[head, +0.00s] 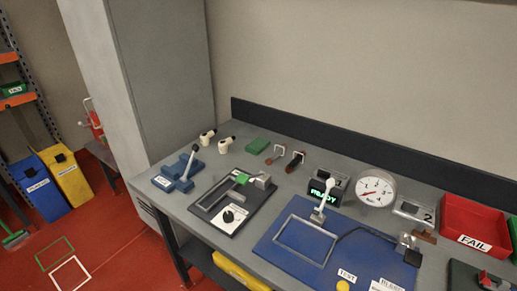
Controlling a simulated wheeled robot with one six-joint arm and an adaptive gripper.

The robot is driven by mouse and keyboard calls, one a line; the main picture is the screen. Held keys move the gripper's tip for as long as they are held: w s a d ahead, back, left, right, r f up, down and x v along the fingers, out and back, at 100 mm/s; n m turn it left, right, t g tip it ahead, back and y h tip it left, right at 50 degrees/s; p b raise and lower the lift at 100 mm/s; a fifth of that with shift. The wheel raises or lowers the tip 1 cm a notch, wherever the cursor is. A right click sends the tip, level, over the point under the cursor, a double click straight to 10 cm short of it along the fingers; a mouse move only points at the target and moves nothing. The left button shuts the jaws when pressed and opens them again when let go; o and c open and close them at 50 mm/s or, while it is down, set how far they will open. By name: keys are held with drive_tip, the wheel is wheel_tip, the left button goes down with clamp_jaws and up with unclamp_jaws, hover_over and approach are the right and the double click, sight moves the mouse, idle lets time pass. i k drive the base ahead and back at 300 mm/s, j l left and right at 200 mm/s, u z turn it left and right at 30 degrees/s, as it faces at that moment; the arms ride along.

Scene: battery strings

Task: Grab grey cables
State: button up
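I cannot clearly make out any grey cables in the head view. A thin dark line that may be a cable crosses the blue mat (268,236) on the workbench. A grey rectangular frame (283,246) lies on that mat, with a white-knobbed lever (324,200) at its upper right. A clamp-like metal part with a brown piece (408,243) stands at the mat's right edge. Two small parts with metal loops, one with a brown end (273,155) and one darker (294,161), lie towards the back. My gripper is not in view.
The grey bench also holds a blue lever fixture (180,172), a black fixture board (232,221), a green block (257,146), a READY display (323,194), a round gauge (375,187) and a red FAIL bin (472,222). Blue (38,184) and yellow (68,175) bins stand left.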

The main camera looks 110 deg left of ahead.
sight(275, 155)
drive_tip(key=u, duration=2.65)
